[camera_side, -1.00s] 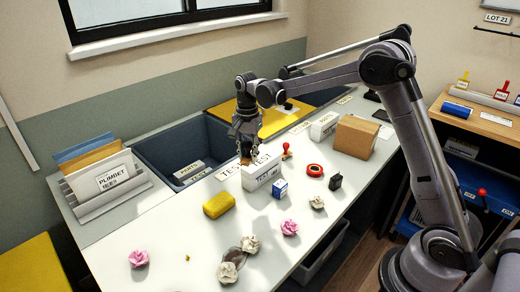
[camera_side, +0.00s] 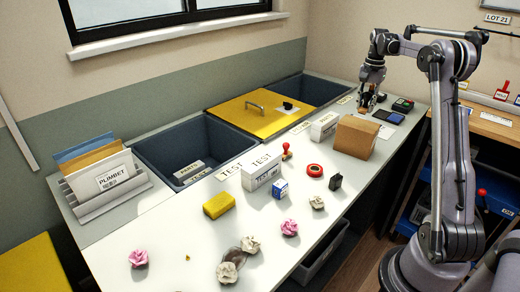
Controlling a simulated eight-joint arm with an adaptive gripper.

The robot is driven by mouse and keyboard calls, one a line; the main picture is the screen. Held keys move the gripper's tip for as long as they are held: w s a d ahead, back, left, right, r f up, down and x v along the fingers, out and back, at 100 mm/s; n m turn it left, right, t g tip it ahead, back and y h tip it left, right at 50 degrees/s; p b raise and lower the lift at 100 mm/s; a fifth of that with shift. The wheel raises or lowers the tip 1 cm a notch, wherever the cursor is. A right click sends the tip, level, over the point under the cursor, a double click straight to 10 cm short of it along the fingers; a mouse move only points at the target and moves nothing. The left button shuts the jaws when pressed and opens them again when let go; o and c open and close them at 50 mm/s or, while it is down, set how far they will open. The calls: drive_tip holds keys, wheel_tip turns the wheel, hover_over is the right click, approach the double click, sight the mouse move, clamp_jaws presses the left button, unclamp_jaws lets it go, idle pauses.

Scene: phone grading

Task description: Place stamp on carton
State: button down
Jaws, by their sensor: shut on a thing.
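My gripper (camera_side: 364,108) is at the far end of the bench, beyond the brown carton. It is shut on a small brownish thing at its fingertips, too small to identify surely. A red-handled stamp (camera_side: 287,151) stands upright on the bench, right of the white TEST carton (camera_side: 261,170). The brown carton (camera_side: 355,137) stands toward the far right.
A yellow block (camera_side: 219,205), a blue box (camera_side: 280,189), a red tape roll (camera_side: 314,170) and paper flowers (camera_side: 289,227) lie nearer. A dark phone (camera_side: 388,117) lies near my gripper. Blue bins (camera_side: 188,140) and a yellow lid (camera_side: 262,118) line the back.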

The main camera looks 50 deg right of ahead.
drive_tip(key=s+d+r, duration=0.2)
drive_tip(key=s+d, duration=0.4)
drive_tip(key=s, duration=0.2)
hover_over(356, 126)
drive_tip(key=shift+m, duration=0.3)
wheel_tip(356, 126, down, 7)
drive_tip(key=shift+s+a+r, duration=0.1)
drive_tip(key=shift+f, duration=2.05)
drive_tip(key=shift+f, duration=0.1)
drive_tip(key=c, duration=1.1)
unclamp_jaws()
drive_tip(key=shift+o, duration=0.2)
